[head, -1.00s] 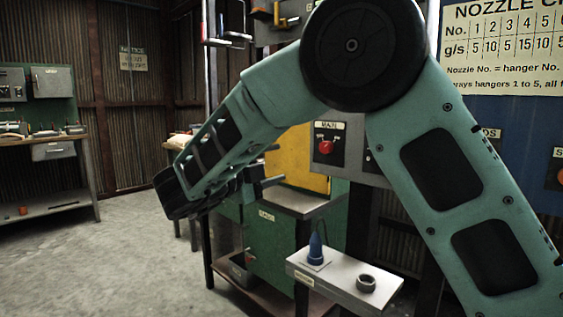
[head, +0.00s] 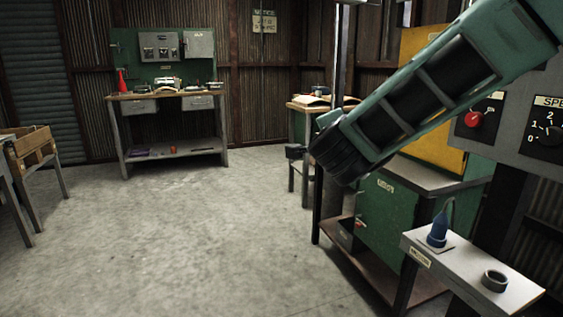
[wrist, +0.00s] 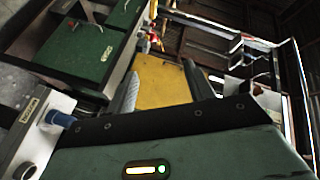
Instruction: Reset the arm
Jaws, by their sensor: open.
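My arm crosses the upper right of the head view, folded and slanting down to the left. My gripper shows in the wrist view (wrist: 161,72) with its two grey fingers apart. Nothing sits between the fingers; a yellow panel shows behind them.
A small shelf (head: 465,281) at lower right holds a blue nozzle (head: 438,232) and a grey ring (head: 495,280). A green cabinet (head: 385,215) stands behind it. A workbench (head: 125,98) stands at the back left, a wooden crate (head: 30,148) at far left. The floor (head: 190,240) is clear.

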